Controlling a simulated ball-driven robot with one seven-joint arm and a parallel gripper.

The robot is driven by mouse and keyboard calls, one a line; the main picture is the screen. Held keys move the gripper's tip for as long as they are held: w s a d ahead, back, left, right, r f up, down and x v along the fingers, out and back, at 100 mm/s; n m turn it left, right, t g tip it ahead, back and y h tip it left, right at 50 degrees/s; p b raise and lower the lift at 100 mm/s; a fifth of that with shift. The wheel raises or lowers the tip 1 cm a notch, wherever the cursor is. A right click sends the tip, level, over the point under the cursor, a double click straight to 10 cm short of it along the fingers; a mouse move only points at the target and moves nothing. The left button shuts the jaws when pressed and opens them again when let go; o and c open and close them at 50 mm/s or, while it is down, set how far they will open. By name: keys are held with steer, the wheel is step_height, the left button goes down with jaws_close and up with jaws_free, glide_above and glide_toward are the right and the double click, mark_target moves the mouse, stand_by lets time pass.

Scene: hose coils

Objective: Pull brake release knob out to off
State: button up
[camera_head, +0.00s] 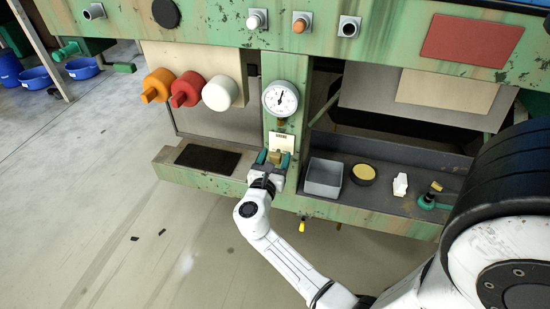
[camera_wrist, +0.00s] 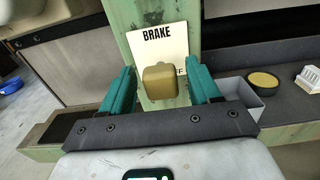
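The brake release knob (camera_wrist: 160,82) is a yellow-brown block on the green post, just below a cream label plate (camera_wrist: 158,46) that reads BRAKE. Part of the label's lower text is hidden behind the knob. In the head view the knob (camera_head: 275,156) shows small, below the plate (camera_head: 283,141). My gripper (camera_wrist: 161,85) has its two teal fingers apart, one on each side of the knob, with a visible gap on both sides. In the head view my gripper (camera_head: 273,159) is at the post, in front of the knob.
A round gauge (camera_head: 281,98) sits above the label. To the right a shelf holds a grey bin (camera_head: 323,178), a round yellow-topped tin (camera_head: 363,174) and a white piece (camera_head: 400,185). Orange, red (camera_head: 187,91) and white knobs stick out upper left. A dark mat (camera_head: 208,159) lies left.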

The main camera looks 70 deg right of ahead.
steer(key=shift+a, duration=0.1)
steer(key=a+p, duration=0.1)
steer(key=a, duration=0.9)
steer(key=shift+s+a, duration=0.3)
steer(key=shift+s, duration=0.1)
stand_by(0.3)
steer(key=s+a+f+m+g+y, duration=0.1)
steer(key=s+a+f+m+y, duration=0.75)
steer(key=m+y, duration=0.55)
steer(key=s+a+r+m+y+p, duration=0.15)
steer(key=a+m+y, duration=0.35)
steer(key=a, duration=0.5)
step_height(320, 180, up, 12)
steer(key=h+p, duration=0.1)
steer(key=p, duration=1)
steer(key=shift+s+d+p, duration=0.25)
steer(key=shift+s+p, duration=0.15)
